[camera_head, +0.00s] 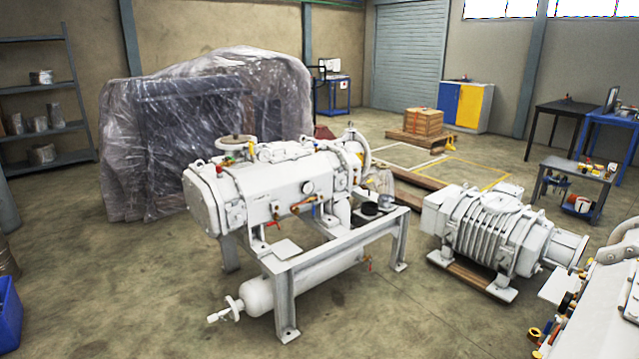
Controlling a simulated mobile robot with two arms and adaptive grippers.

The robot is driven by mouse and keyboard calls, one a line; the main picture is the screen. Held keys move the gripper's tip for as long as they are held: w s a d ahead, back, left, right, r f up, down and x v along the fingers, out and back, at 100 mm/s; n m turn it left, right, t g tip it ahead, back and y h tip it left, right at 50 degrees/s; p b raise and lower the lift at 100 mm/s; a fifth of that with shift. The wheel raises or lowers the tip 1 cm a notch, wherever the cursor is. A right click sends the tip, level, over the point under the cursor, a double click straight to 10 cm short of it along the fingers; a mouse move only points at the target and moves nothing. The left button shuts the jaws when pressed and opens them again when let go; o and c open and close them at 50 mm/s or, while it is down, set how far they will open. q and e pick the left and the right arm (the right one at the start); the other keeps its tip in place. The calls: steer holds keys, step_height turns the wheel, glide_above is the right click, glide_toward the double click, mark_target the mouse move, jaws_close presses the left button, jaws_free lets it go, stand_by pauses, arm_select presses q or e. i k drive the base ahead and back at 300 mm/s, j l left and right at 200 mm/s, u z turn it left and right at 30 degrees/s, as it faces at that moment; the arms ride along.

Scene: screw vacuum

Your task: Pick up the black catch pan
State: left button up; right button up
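A small, dark, round, shallow item (370,209) that looks like the black catch pan rests at the right end of the white vacuum pump's grey steel frame (345,240). A darker flat patch lies just beside it, and I cannot tell whether it is part of the same thing. The white screw vacuum pump (275,190) stands on the frame to its left. Neither of my grippers is in view.
A second ribbed pump (495,235) sits on wooden skids at the right. White machinery (605,300) fills the lower right corner. A plastic-wrapped machine (200,125) stands behind. A blue bin (8,315) is at the lower left. The front-left floor is open.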

mark_target(376, 211)
steer(key=i+z, duration=0.1)
steer(key=i, duration=0.7)
steer(key=i+j+z, duration=0.1)
steer(key=i, duration=0.65)
steer(key=i+j+z, duration=0.1)
steer(key=i, duration=0.7)
